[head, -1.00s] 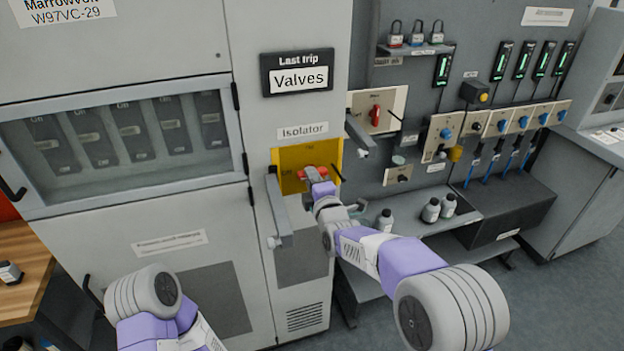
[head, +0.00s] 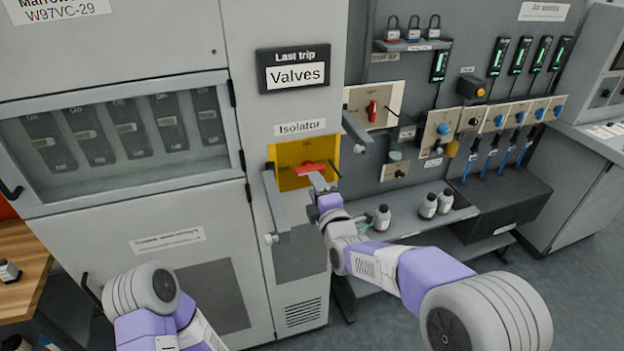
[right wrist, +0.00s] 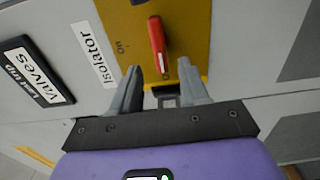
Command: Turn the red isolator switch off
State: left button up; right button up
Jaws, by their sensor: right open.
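The red isolator switch (head: 310,169) sits on a yellow plate (head: 290,155) below the "Isolator" label (head: 300,127). Its handle lies about level across the plate. In the right wrist view, the red handle (right wrist: 157,40) stands just beyond my open fingers, with the "On" mark to its left. My right gripper (head: 318,182) is in front of the switch, just below and right of it. In the right wrist view, the gripper (right wrist: 160,74) has its fingers apart with nothing held between them. My left gripper is out of view; only part of that arm shows at the bottom left.
A grey door handle (head: 277,207) stands out left of my right gripper, and another grey bracket (head: 356,130) is to the right. A second red switch (head: 373,110) is on a cream plate. Bottles (head: 382,217) stand on the shelf at right.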

jog(key=shift+v, duration=1)
